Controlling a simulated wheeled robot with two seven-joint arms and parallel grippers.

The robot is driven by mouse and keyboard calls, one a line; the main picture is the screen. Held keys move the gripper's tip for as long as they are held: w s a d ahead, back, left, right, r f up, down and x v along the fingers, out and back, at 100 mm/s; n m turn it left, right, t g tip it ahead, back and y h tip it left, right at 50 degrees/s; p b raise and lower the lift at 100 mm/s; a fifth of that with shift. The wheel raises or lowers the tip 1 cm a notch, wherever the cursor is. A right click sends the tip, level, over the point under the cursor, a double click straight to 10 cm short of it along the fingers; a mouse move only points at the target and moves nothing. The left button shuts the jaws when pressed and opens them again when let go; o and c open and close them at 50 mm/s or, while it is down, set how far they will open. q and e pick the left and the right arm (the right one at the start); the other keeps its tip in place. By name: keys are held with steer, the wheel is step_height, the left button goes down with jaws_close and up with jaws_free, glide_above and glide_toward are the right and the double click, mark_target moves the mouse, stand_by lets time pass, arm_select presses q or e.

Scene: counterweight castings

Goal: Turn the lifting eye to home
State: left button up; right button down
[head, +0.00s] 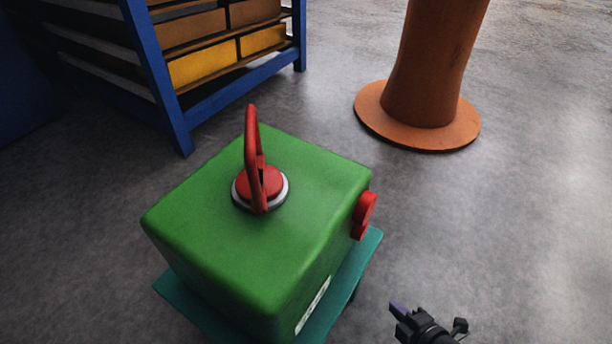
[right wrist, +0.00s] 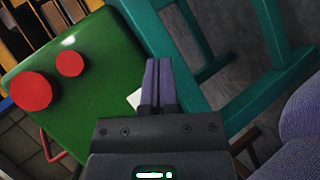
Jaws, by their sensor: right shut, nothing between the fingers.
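A green block-shaped casting (head: 215,235) stands on a teal stand (head: 185,308). On its top, the red lifting eye (head: 252,140) stands upright on a red hub with a pale ring around it. A red fitting (head: 364,215) sticks out of the casting's right side. My right gripper (head: 396,307) is at the lower right, apart from the casting. In the right wrist view its fingers (right wrist: 158,84) are together and empty. That view shows a green face of the casting (right wrist: 95,80) with two red round parts (right wrist: 34,90) (right wrist: 69,63). My left gripper is out of view.
A blue rack (head: 165,90) with brown and yellow boxes (head: 204,64) stands behind at the left. An orange column with a wide round foot (head: 418,125) stands at the back right. The grey floor to the right of the casting is clear.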

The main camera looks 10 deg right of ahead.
steer(key=w+a+r+n+y, duration=0.1)
steer(key=w+r+n+y, duration=0.2)
steer(key=r+n, duration=0.3)
steer(key=w+a+r+n+y, duration=0.2)
steer(key=w+r+n+y, duration=0.2)
steer(key=r, duration=0.5)
steer(key=w+a+r+n+y+p, duration=0.1)
steer(key=w+a+r+n+y, duration=0.1)
steer(key=r+n, duration=0.5)
steer(key=shift+w+r+n+t+y, duration=0.25)
steer(key=shift+w+n+t+y, duration=0.15)
steer(key=shift+w+n+y, duration=0.45)
steer(key=s+a+r+n+g+y, duration=0.3)
steer(key=r+n+g, duration=0.5)
steer(key=n, duration=0.6)
steer(key=shift+t+y, duration=0.3)
steer(key=shift+y, duration=0.05)
steer(key=x, duration=0.4)
steer(key=b+x, duration=0.1)
steer(key=x, duration=0.8)
steer(key=shift+w+a+r+b, duration=0.1)
steer(key=shift+w+b, duration=0.25)
steer(key=shift+b, duration=0.05)
steer(key=shift+a+r, duration=0.1)
steer(key=shift+a, duration=0.15)
steer(key=shift+m, duration=0.25)
